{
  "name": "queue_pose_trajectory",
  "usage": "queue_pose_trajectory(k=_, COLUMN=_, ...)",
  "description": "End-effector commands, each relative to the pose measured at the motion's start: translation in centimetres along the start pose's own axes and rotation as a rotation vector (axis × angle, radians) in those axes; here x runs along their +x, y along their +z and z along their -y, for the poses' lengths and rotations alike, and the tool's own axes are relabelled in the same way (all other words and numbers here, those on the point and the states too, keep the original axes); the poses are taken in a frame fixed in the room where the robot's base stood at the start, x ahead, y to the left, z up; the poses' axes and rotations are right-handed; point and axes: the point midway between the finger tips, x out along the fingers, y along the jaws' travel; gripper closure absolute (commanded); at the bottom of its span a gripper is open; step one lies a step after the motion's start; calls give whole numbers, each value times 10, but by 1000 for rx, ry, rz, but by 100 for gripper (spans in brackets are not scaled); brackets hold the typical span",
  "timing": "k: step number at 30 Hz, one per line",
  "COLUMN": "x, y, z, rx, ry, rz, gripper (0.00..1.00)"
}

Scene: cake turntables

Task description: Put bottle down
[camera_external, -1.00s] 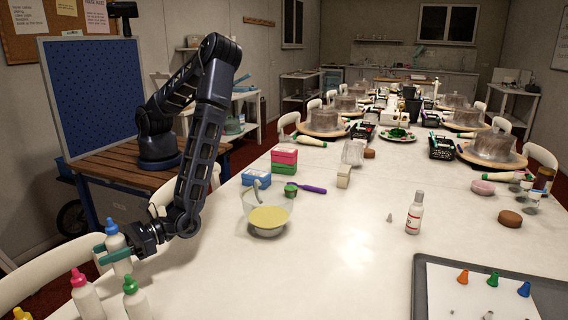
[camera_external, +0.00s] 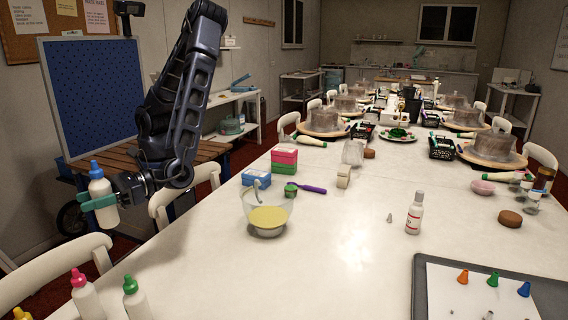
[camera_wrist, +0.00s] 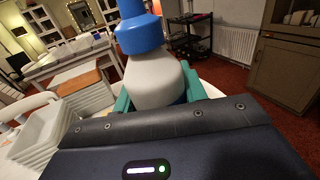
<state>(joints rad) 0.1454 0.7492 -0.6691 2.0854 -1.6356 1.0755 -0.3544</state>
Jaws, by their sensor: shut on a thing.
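A white squeeze bottle with a blue cap (camera_external: 98,184) is upright in my gripper (camera_external: 100,202). My gripper's teal fingers are shut around the bottle's body. In the external view it is held in the air at the left, beyond the table's left edge and above the chairs. In the wrist view, the blue-capped bottle (camera_wrist: 152,78) stands between the teal fingers (camera_wrist: 158,96); its lower part is hidden behind my gripper's dark housing.
A pink-capped bottle (camera_external: 86,298) and a green-capped bottle (camera_external: 135,299) stand at the table's near left corner. A bowl of yellow batter (camera_external: 268,216) is on the white table (camera_external: 330,260). White chairs (camera_external: 180,200) line its left side. The table between the bowl and bottles is clear.

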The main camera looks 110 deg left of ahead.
Motion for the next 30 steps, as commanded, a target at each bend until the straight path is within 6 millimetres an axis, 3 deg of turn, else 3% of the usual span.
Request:
queue_pose_trajectory(k=5, x=-9, y=0, z=-8, rx=0, ry=16, rz=1, gripper=84)
queue_pose_trajectory(k=11, x=-55, y=-1, z=-41, rx=0, ry=95, rz=2, gripper=84)
queue_pose_trajectory(k=21, x=-171, y=-2, z=-103, rx=-3, ry=273, rz=7, gripper=84)
queue_pose_trajectory(k=30, x=-281, y=-2, z=-139, rx=-4, ry=426, rz=10, gripper=84)
